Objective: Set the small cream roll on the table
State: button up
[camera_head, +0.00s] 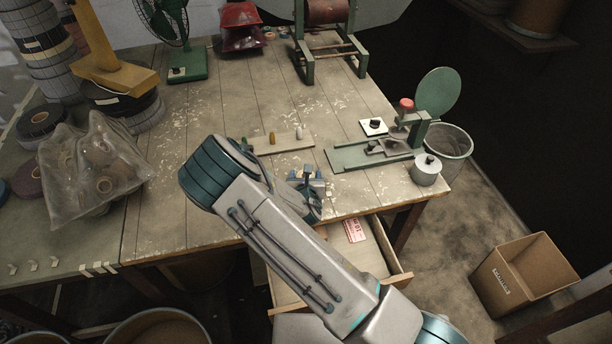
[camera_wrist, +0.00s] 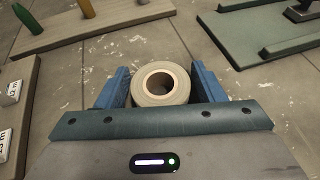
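The small cream roll (camera_wrist: 160,84) sits between the two blue fingers of my gripper (camera_wrist: 160,88) in the wrist view, with its round face and open core toward the camera. In the head view my gripper (camera_head: 307,178) is over the front part of the wooden table (camera_head: 230,110); the roll is too small there to make out clearly. I cannot tell whether the roll's underside touches the table.
A board with small pegs (camera_head: 280,142) lies just behind my gripper. A green fixture (camera_head: 362,155) and a grey pot (camera_head: 426,169) are to the right. An open drawer (camera_head: 365,243) juts out below the front edge. A plastic bag (camera_head: 90,165) lies left. Bare tabletop surrounds the roll.

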jog(key=shift+o, duration=0.6)
jog(key=shift+r, duration=0.1)
